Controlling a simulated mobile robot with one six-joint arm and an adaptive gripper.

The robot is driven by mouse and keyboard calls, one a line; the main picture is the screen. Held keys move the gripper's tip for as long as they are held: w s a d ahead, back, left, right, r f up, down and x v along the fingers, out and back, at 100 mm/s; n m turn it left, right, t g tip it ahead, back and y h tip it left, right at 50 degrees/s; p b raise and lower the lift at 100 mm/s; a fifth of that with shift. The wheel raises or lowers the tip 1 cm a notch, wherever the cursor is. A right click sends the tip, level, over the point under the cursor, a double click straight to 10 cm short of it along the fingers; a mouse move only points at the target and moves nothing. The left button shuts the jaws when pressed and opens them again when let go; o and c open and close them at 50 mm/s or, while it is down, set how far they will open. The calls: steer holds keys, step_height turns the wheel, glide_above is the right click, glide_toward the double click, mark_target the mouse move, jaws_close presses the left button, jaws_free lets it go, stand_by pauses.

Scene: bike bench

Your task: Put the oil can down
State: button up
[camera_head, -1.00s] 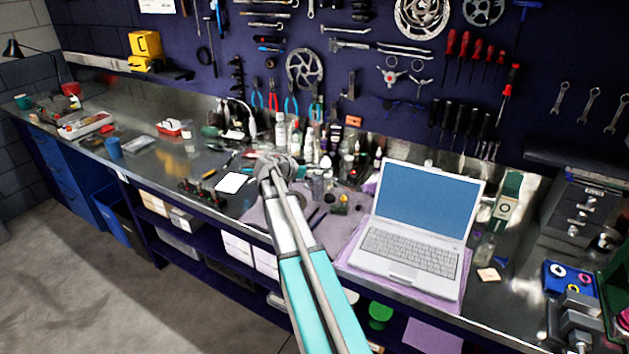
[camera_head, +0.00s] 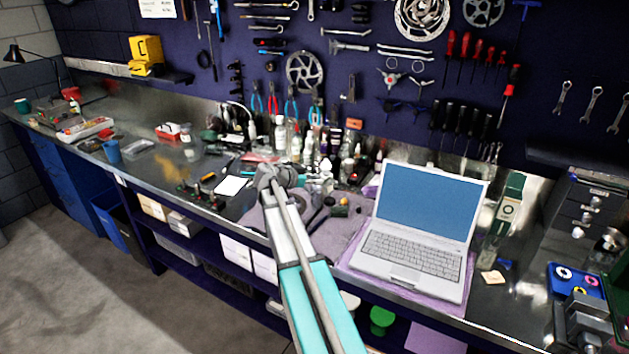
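My arm reaches up from the bottom of the head view, and its wrist is over the purple-grey mat (camera_head: 262,215) on the workbench. My gripper (camera_head: 292,177) is at the far end of the wrist, in front of a cluster of bottles. Its fingers are mostly hidden and too small to make out, so I cannot tell whether it holds anything. I cannot pick out the oil can with certainty among the bottles (camera_head: 310,145) or at my gripper.
An open laptop (camera_head: 415,255) stands right of my arm on a purple cloth. A white sheet (camera_head: 230,186) and small dark tools lie to the left. Bottles crowd the bench's back by the tool wall. Bare metal worktop (camera_head: 160,165) shows further left.

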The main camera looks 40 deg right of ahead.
steer(key=shift+o, duration=0.7)
steer(key=shift+r, duration=0.15)
steer(key=shift+a+r+p, duration=0.1)
steer(key=shift+a+p, duration=0.05)
steer(key=shift+p, duration=0.15)
steer(key=p+v, duration=0.4)
steer(key=v, duration=0.7)
steer(key=shift+a, duration=0.3)
steer(key=shift+r, duration=0.1)
